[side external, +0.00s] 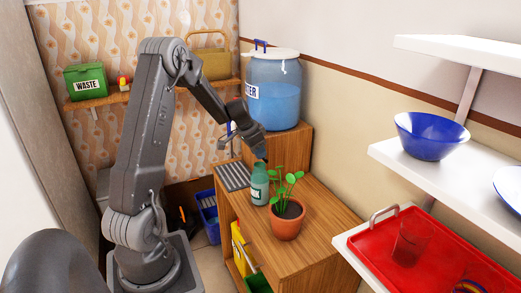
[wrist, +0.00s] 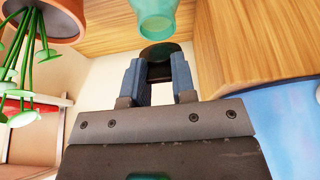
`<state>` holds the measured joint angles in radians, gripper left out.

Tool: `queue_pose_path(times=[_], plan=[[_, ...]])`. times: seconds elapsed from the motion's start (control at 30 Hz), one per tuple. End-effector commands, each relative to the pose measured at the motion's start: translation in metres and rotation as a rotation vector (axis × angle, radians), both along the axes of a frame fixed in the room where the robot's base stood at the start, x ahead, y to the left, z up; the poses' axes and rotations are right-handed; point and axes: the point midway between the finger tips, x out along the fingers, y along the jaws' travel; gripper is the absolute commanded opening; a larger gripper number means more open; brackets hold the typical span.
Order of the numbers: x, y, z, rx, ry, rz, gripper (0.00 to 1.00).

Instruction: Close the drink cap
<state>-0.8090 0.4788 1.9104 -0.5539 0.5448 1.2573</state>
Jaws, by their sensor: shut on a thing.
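The drink bottle (side external: 259,190) is green with a white label and stands upright on the wooden cabinet top, left of the potted plant. Its teal end also shows at the top of the wrist view (wrist: 153,14). My gripper (side external: 260,157) is just above the bottle, pointing down. In the wrist view, my gripper's (wrist: 157,72) blue-grey fingers are shut on a dark round cap (wrist: 160,50). The cap lies close to the bottle's teal end. I cannot tell whether cap and bottle touch. The fingers hide part of the cap.
A potted plant (side external: 287,218) stands close to the right of the bottle. A large blue water container (side external: 273,95) stands on a raised wooden block behind. A grey ridged rack (side external: 233,177) lies to the left. Shelves with a blue bowl (side external: 432,136) and red tray (side external: 385,238) are at right.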

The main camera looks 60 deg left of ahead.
Motion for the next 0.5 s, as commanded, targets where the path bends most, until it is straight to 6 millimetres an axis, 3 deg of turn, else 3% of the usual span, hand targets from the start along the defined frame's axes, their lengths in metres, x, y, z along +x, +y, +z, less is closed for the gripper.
queue_pose_path(times=[0.5], plan=[[-0.014,-0.002,-0.01,-0.006,-0.237,0.001,0.01]])
